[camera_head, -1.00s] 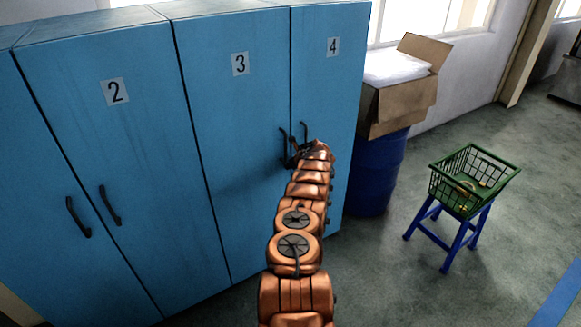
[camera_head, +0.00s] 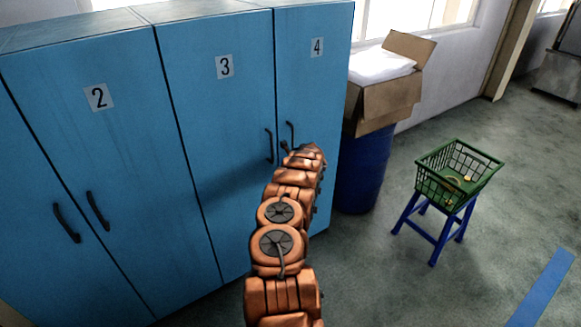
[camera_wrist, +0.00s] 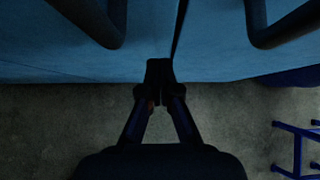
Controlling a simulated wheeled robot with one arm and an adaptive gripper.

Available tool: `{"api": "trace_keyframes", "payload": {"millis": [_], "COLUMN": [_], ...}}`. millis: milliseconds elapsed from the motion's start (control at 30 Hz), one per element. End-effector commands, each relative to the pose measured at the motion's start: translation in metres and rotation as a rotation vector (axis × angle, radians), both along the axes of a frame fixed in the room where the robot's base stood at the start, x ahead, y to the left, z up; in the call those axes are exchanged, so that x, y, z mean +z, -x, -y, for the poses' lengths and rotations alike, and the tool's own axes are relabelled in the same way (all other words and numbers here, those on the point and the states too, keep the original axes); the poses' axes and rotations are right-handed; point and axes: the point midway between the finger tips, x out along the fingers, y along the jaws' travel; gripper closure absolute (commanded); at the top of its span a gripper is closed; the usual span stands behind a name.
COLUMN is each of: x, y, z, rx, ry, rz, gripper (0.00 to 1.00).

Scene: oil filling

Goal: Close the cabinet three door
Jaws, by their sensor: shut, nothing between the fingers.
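The blue cabinet three door (camera_head: 222,135) carries a "3" label and looks flush or nearly flush with its neighbours in the head view. Its dark handle (camera_head: 269,145) is at its right edge, beside the handle of door 4 (camera_head: 291,136). My gripper (camera_wrist: 160,68) is shut and empty, its fingertips together at the dark seam between the two doors. In the wrist view, the door three handle (camera_wrist: 95,18) is at upper left and the door 4 handle (camera_wrist: 285,28) at upper right. In the head view, my orange arm mostly hides the gripper.
Door 2 (camera_head: 95,150) is to the left and looks shut. A blue barrel (camera_head: 362,170) with an open cardboard box (camera_head: 388,105) stands right of the cabinet. A green basket (camera_head: 440,187) rests on a blue stool (camera_head: 437,236). The floor between is clear.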

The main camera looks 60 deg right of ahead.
Motion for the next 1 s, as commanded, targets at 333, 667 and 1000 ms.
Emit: {"api": "trace_keyframes", "payload": {"millis": [333,667,1000], "x": [0.019,0.037,0.056], "y": [0.010,0.028,0.047], "z": [-0.011,-0.018,-0.027], "rx": [0.006,0.005,0.003], "ry": [0.000,0.001,0.000], "rz": [0.003,0.003,0.002], "gripper": [1.00,1.00,1.00]}}
